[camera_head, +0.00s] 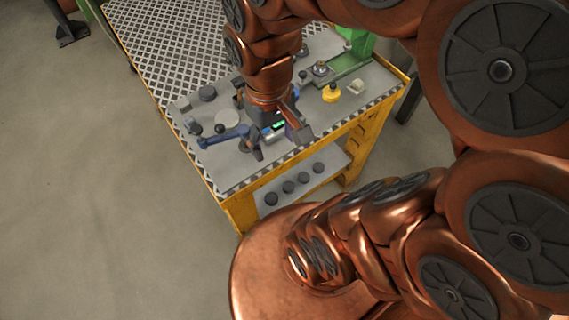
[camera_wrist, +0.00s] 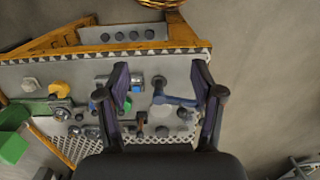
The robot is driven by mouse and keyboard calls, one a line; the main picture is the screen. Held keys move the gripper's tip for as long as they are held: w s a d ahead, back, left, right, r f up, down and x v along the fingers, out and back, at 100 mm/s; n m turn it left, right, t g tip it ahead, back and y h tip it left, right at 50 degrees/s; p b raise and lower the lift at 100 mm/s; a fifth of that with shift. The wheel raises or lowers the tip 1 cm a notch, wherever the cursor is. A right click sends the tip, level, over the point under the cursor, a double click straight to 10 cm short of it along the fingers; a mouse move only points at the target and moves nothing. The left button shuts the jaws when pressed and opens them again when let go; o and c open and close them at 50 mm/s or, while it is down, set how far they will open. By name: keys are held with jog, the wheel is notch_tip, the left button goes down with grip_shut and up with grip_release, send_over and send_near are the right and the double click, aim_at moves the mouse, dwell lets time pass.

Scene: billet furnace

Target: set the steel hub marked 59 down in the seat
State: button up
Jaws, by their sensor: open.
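No number can be read in either view, so I cannot tell which part is the steel hub marked 59. Round grey and dark metal parts lie on the bench top, among them a dark disc (camera_head: 207,93) and a pale grey disc (camera_head: 228,117). A steel round part (camera_head: 320,68) sits by a green rail at the right; I cannot tell whether this is the seat. My gripper (camera_wrist: 162,80) is open above the bench, its fingers wide apart with nothing held between them. In the head view my gripper (camera_head: 280,141) partly hides the bench middle.
A blue-handled tool (camera_wrist: 175,99) lies below the fingers. Open floor lies left.

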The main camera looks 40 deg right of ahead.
jog(key=s+a+g, duration=0.1)
jog(key=s+a, duration=0.1)
jog(key=s, duration=0.4)
jog(key=shift+f, duration=0.1)
jog(key=shift+c, duration=0.4)
